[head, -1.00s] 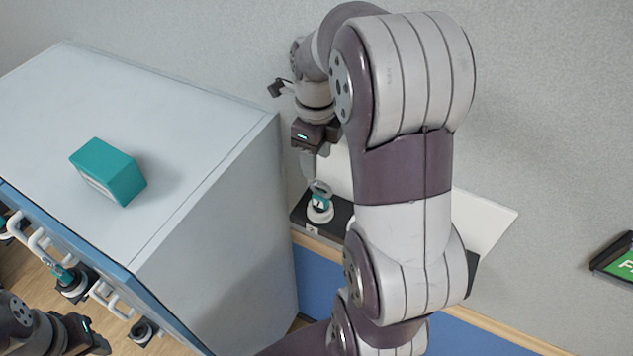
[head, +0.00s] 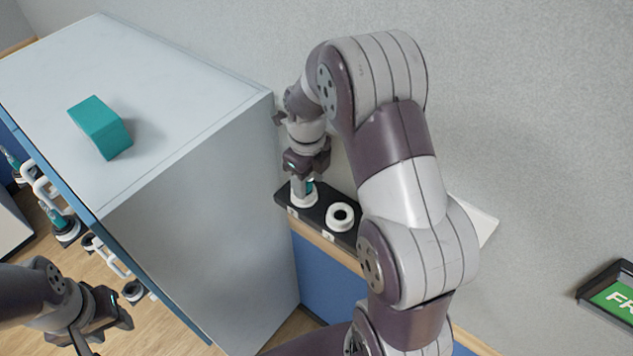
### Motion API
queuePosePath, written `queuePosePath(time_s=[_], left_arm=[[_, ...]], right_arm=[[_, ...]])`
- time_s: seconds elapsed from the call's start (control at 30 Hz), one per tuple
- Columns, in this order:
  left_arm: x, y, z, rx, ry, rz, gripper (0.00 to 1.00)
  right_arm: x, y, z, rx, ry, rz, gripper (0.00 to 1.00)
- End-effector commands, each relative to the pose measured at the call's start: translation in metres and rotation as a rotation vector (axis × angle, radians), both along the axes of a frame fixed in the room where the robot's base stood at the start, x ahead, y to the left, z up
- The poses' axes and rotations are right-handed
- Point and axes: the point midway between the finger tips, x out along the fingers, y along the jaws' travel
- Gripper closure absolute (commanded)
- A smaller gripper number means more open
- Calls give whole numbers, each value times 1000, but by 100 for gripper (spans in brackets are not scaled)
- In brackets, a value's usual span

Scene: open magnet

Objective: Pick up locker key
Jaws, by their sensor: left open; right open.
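A small teal piece, which looks like the locker key (head: 309,186), stands in a white ring holder (head: 304,200) on a dark shelf strip (head: 318,213) against the wall. My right gripper (head: 303,184) points down right over it, its fingers around or beside the teal piece and hiding most of it. The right gripper is open; contact cannot be made out. My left gripper (head: 106,325) is at the lower left, open and empty, below the cabinet's front edge.
A second white ring (head: 340,215) with a dark, empty centre sits on the same strip. A pale cabinet (head: 200,115) with a teal box (head: 100,128) on top stands left. White handles and another teal piece (head: 56,215) are on its front. A green sign (head: 615,297) is at right.

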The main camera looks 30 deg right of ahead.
Motion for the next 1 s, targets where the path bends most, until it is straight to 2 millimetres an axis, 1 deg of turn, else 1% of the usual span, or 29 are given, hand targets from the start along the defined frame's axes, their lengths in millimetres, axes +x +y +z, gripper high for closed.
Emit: queuePosePath(time_s=[0.1,0.13,0.17,0.2,0.27,0.3,0.77,0.87,0.97,1.0], left_arm=[[0,0,2,0,-1,0,57],[0,0,2,0,-1,0,57],[0,0,2,0,-1,0,57],[0,0,2,0,-1,0,57],[0,0,2,0,-1,0,57],[0,0,2,0,-1,0,57],[0,0,-1,0,-1,0,57],[0,0,-8,0,-1,0,57],[0,0,-18,0,-1,0,57],[0,0,-23,0,-1,0,57]], right_arm=[[0,0,2,0,0,1,47],[0,0,2,0,0,1,50],[0,0,2,0,0,1,60],[0,0,2,0,0,1,73],[0,0,2,0,0,1,92],[0,0,2,0,0,1,100],[0,0,2,0,0,1,100],[1,-1,9,0,-2,1,100],[1,-1,22,0,-4,1,100],[1,-1,29,-1,-6,1,100]])
